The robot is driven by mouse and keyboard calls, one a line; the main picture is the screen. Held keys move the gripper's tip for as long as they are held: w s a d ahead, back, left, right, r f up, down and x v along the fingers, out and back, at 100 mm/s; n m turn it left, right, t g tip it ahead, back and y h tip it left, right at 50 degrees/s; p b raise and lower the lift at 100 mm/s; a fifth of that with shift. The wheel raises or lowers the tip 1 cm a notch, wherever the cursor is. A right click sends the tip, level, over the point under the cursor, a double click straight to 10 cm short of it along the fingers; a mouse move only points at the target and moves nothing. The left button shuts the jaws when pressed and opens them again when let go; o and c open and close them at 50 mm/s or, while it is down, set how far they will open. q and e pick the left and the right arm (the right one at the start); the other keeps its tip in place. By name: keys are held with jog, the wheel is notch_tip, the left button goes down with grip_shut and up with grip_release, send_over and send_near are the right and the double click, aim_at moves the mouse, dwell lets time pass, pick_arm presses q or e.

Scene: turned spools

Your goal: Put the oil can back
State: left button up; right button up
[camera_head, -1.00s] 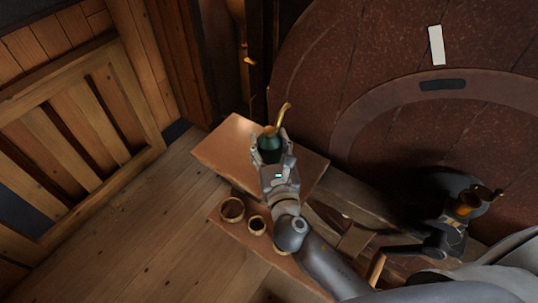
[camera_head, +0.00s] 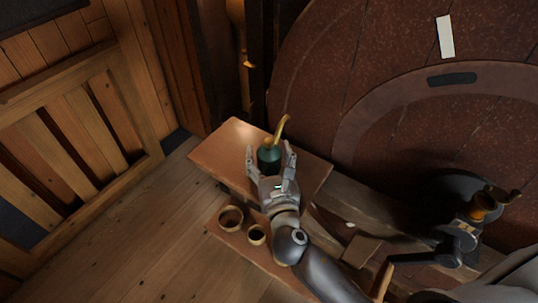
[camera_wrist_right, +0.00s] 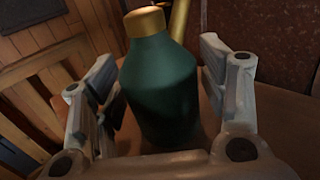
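The oil can (camera_head: 268,156) is dark green with a brass cap and a brass spout. It stands upright on the small wooden shelf top (camera_head: 225,160). My right gripper (camera_head: 270,162) is around the can from the near side, its fingers spread wide. In the right wrist view the can (camera_wrist_right: 160,90) stands between the fingers of the gripper (camera_wrist_right: 170,95), with a gap visible on both sides. My left gripper is not in view.
Wooden rings (camera_head: 231,218) and (camera_head: 257,234) sit on a lower shelf. A large reddish-brown round panel (camera_head: 400,60) rises behind the shelf. A dark device with a brass cup (camera_head: 480,207) stands at right. Bare shelf top lies left of the can.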

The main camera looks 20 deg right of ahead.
jog(key=shift+r, duration=0.1)
jog(key=s+b, duration=0.1)
jog(key=s, duration=0.2)
jog(key=s+a+b, duration=0.1)
jog(key=s, duration=0.3)
jog(key=s+b, duration=0.1)
jog(key=s, duration=0.2)
jog(key=shift+s+a, duration=0.15)
jog(key=shift+s, duration=0.1)
jog(key=shift+s+r, duration=0.1)
jog(key=shift+s, duration=0.65)
